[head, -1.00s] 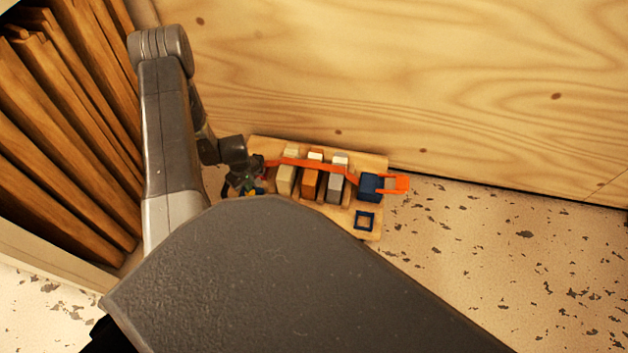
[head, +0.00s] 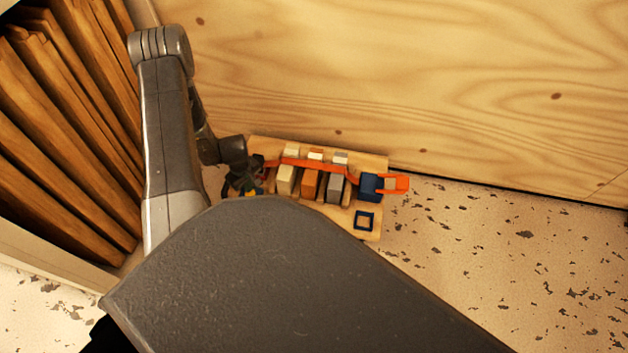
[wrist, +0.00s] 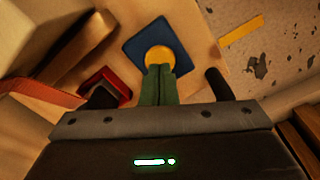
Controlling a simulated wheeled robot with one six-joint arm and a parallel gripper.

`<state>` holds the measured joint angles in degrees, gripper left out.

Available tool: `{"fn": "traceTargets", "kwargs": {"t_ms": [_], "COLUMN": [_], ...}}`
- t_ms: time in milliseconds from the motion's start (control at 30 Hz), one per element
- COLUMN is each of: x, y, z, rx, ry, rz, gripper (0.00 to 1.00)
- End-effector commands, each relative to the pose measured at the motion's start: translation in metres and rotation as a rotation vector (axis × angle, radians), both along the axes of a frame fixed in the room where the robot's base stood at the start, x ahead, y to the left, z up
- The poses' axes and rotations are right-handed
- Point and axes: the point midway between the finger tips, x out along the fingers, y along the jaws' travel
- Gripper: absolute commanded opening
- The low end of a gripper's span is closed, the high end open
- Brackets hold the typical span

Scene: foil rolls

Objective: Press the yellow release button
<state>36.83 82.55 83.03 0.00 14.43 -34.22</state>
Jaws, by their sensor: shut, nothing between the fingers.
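The yellow release button (wrist: 158,56) is a round yellow knob on a blue square base (wrist: 140,48) in the wrist view. My gripper (wrist: 160,70) has its two green fingers together and empty, with the tips at the button's near edge and overlapping it in the picture. I cannot tell whether they touch or press it. In the head view my gripper (head: 245,184) is at the left end of the wooden board (head: 370,158), where it hides most of the button.
Several blocks, including an orange one (head: 309,184) and a grey one (head: 335,187), stand on the board under an orange strap (head: 325,167). A blue block (head: 371,186) is at its right end. A red square (wrist: 118,84) lies left of my fingers. A wooden wall (head: 430,80) rises behind.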

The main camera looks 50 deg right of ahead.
Motion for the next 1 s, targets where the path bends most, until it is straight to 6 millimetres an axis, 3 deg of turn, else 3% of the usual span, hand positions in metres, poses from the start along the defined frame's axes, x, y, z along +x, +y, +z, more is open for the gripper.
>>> {"fn": "traceTargets", "kwargs": {"t_ms": [567, 1000], "x": [0.000, 0.000], "y": [0.000, 0.000], "z": [-0.023, 0.001], "rx": [0.000, 0.000], "ry": [0.000, 0.000], "rz": [0.000, 0.000], "gripper": [0.00, 0.00]}}
